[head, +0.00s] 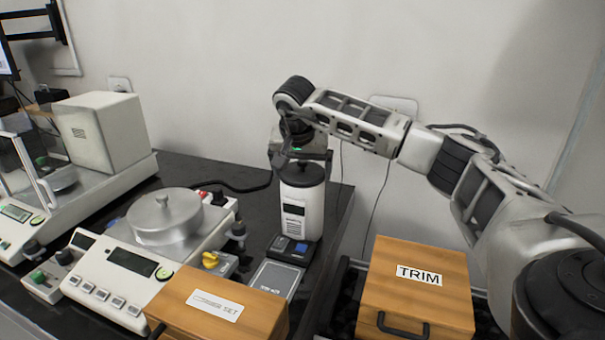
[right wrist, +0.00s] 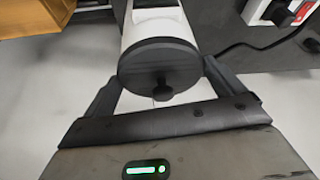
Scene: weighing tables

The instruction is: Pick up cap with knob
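A round black cap with a small knob (head: 302,171) sits on top of an upright white canister (head: 301,211). The cap also shows in the right wrist view (right wrist: 160,68), its knob pointing at the camera. My right gripper (head: 301,165) is directly above the canister, with one finger on each side of the cap. It is open; the fingers are close to the cap's rim, and whether they touch it is hard to tell. In the right wrist view the fingers (right wrist: 163,80) flank the cap. My left gripper is not in view.
A scale (head: 130,285) bearing a metal lidded pot (head: 166,218) stands to the left. A wooden box (head: 232,300) is in front, and a TRIM box (head: 415,268) is at right. A small device (head: 277,279) lies before the canister. A cable runs behind.

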